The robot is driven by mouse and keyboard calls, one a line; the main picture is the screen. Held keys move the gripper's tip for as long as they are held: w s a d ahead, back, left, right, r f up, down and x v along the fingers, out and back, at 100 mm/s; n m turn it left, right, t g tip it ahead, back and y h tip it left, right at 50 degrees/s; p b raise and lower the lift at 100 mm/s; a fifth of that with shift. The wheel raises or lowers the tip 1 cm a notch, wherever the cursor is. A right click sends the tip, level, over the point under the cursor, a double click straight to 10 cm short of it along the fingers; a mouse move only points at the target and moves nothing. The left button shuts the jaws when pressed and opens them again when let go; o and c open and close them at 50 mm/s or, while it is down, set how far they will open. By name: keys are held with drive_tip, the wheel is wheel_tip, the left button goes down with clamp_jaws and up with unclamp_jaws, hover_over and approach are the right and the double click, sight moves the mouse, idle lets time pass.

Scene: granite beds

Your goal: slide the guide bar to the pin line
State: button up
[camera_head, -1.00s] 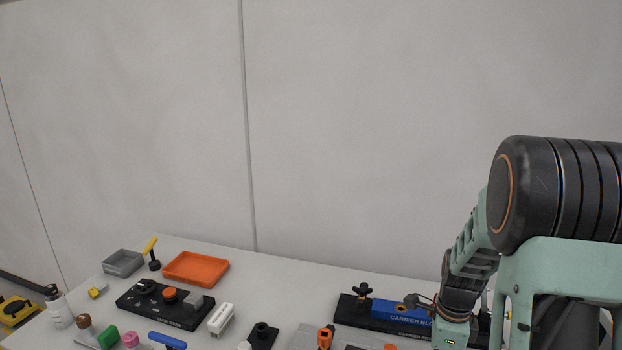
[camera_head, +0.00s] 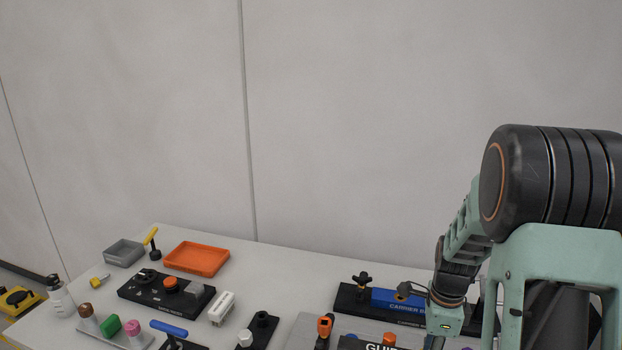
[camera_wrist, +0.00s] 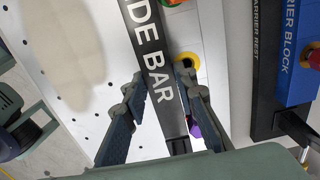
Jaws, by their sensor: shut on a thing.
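The guide bar (camera_wrist: 152,50) is a long black bar with white lettering, running from top to bottom in the wrist view. My gripper (camera_wrist: 160,75) is shut on the guide bar, one finger on each side. The bar lies over a pale plate (camera_wrist: 108,25) with rows of small holes. A piece of the bar also shows at the bottom edge of the head view (camera_head: 362,344). A yellow-ringed dark round piece (camera_wrist: 187,63) and a purple piece (camera_wrist: 195,129) sit close to its right side. I cannot tell which features form the pin line.
A blue carrier block (camera_head: 398,299) on a black base is behind the bar; it is to the right in the wrist view (camera_wrist: 297,50). An orange-topped tool (camera_head: 325,326) stands left of the bar. An orange tray (camera_head: 197,258) and a black switch base (camera_head: 190,306) are farther left.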

drive_tip(key=o, duration=1)
drive_tip(key=shift+c, duration=0.2)
drive_tip(key=shift+r+p, duration=2.2)
drive_tip(key=shift+r, duration=0.85)
